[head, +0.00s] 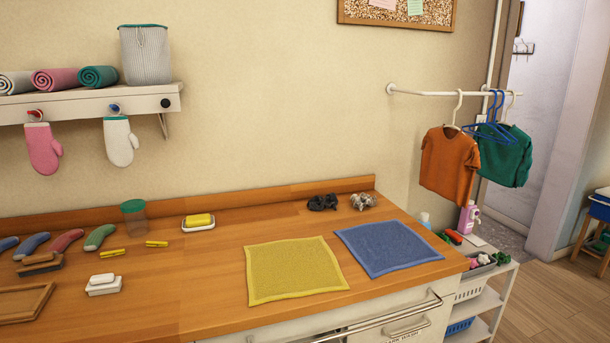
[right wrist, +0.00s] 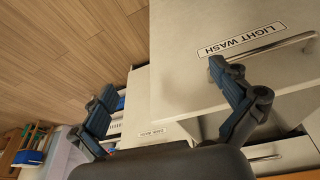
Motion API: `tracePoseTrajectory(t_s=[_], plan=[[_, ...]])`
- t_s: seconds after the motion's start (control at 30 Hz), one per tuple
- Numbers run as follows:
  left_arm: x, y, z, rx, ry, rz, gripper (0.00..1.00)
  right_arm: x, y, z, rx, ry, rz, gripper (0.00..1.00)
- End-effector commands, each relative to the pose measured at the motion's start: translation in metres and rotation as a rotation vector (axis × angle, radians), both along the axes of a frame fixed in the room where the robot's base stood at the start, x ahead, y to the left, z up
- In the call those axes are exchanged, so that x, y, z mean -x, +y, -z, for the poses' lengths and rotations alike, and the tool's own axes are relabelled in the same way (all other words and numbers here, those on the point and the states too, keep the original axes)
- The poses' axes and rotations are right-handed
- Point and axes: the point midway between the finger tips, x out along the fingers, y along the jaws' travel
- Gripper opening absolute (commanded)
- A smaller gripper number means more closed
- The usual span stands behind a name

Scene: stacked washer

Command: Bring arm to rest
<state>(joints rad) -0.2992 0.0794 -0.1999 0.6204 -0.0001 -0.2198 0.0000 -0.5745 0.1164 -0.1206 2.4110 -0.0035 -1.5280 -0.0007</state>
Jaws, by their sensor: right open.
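My right gripper (right wrist: 168,105) shows in the right wrist view with its two dark blue-padded fingers spread wide. It is open, with nothing between the fingers. Its fingers appear in front of a white drawer front labelled "LIGHT WASH" (right wrist: 240,40), which has a metal bar handle. Neither of my grippers shows in the head view, and my left gripper is in neither view.
The wooden counter (head: 200,285) holds a yellow cloth (head: 293,268), a blue cloth (head: 387,247), a soap dish (head: 198,222) and a green-lidded jar (head: 134,218). A white shelf cart (head: 500,285) stands at the right. Wood floor (right wrist: 60,50) is open beside the drawers.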

Motion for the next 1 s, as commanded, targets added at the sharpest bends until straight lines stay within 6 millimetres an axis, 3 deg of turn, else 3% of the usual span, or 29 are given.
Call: tracePoseTrajectory(t_s=[0.27, 0.53, 0.67, 0.8, 1.0], plan=[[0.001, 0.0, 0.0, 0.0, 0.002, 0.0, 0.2, -0.012, 0.003, 0.083, 0.001, 0.037, -0.007, 1.0], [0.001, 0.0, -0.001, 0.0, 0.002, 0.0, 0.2, 0.004, 0.003, 0.202, 0.004, 0.088, -0.016, 1.0], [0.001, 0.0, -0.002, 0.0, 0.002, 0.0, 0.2, 0.028, -0.001, 0.259, 0.007, 0.114, -0.022, 1.0], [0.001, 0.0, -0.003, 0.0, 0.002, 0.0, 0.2, 0.063, -0.006, 0.313, 0.01, 0.143, -0.029, 1.0], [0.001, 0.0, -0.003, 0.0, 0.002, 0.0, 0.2, 0.125, -0.017, 0.37, 0.015, 0.181, -0.037, 1.0]])
